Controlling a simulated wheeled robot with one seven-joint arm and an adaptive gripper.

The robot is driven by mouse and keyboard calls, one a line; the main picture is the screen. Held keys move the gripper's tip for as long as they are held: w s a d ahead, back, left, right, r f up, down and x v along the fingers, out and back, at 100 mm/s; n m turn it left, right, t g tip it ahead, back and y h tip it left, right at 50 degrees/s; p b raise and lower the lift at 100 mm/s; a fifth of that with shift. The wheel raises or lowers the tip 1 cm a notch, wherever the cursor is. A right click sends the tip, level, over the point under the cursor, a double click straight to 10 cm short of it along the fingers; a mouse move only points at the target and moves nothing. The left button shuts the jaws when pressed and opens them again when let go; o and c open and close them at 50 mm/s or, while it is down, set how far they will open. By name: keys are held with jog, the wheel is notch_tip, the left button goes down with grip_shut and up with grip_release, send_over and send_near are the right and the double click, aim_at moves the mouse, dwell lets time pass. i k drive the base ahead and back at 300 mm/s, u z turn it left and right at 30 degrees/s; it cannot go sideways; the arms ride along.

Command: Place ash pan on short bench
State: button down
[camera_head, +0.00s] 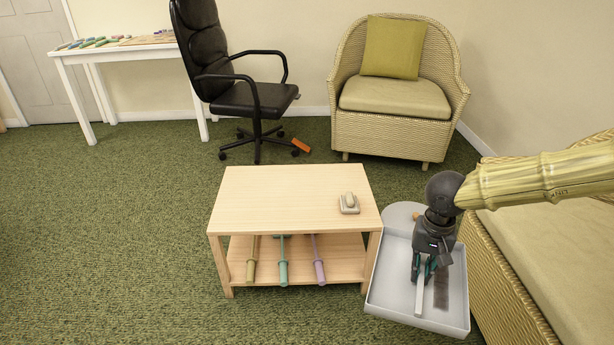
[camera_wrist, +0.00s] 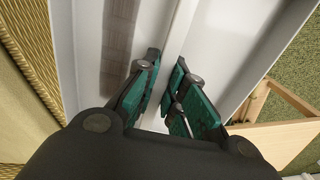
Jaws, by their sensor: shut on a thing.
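The ash pan (camera_head: 376,301) is a pale grey, shallow rectangular tray with a raised bar along its middle. It sits just right of the short bench (camera_head: 270,197), a low light-wood piece with a lower shelf. My gripper (camera_head: 424,268) points down into the pan and is shut on the middle bar. In the wrist view the green-padded fingers (camera_wrist: 168,98) close on the pale bar, with the pan floor (camera_wrist: 88,50) on its left. I cannot tell whether the pan touches the floor. The bench also shows at the wrist view's lower right (camera_wrist: 262,142).
A small beige object (camera_head: 349,203) lies on the bench top's right side; the rest of the top is clear. Several coloured-handled tools (camera_head: 283,262) lie on its shelf. A wicker seat (camera_head: 508,285) stands close right of the pan. An office chair (camera_head: 255,100) and wicker armchair (camera_head: 395,130) stand behind.

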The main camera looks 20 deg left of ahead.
aim_at(274, 201)
jog(key=i, duration=1.3)
jog(key=u, duration=1.9)
